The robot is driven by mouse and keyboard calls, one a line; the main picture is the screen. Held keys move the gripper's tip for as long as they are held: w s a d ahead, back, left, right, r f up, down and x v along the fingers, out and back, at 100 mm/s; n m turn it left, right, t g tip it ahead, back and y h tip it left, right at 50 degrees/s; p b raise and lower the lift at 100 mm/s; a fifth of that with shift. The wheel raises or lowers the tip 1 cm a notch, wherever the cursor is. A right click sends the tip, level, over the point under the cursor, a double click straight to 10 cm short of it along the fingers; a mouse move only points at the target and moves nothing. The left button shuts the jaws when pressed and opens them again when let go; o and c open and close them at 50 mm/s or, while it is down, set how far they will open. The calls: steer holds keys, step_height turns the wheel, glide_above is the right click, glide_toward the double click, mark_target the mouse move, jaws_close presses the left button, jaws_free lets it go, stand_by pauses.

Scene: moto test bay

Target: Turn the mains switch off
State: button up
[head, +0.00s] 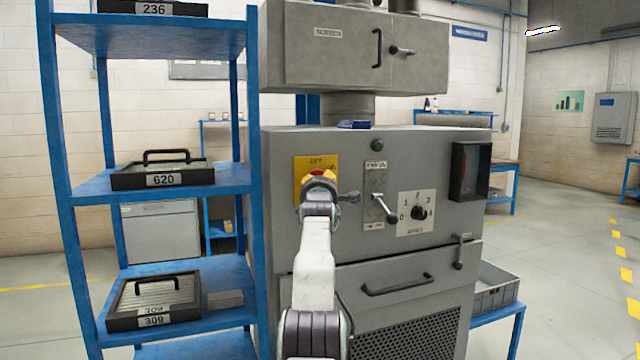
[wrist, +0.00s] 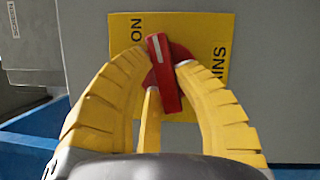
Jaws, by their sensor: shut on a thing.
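The mains switch is a red rotary handle (wrist: 163,72) on a yellow plate (head: 302,175) on the front of a grey machine. In the wrist view the plate (wrist: 216,35) shows "ON" and part of "MAINS". The handle has a pale line and lies tilted a little from the "ON"–plate edge line. My gripper (wrist: 160,68) has yellow ribbed fingers closed on the red handle, one on each side. In the head view my gripper (head: 320,185) covers most of the switch; the letters "OFF" show above it.
To the right on the panel are a lever (head: 384,208), a black selector knob (head: 418,212) and a green lamp (head: 377,145). A drawer handle (head: 398,285) juts out below. A blue shelf (head: 75,190) with numbered cases stands close at left. Open floor lies far right.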

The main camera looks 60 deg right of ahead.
jaws_close()
steer(key=shift+a+n+p, duration=0.1)
steer(key=shift+n+p, duration=0.3)
steer(key=shift+n, duration=0.3)
steer(key=shift+h, duration=0.3)
steer(key=o, duration=0.8)
jaws_free()
steer(key=shift+w, duration=0.1)
steer(key=shift+a, duration=0.1)
steer(key=v, duration=1.1)
steer(key=shift+s+a, duration=0.25)
steer(key=shift+s, duration=0.05)
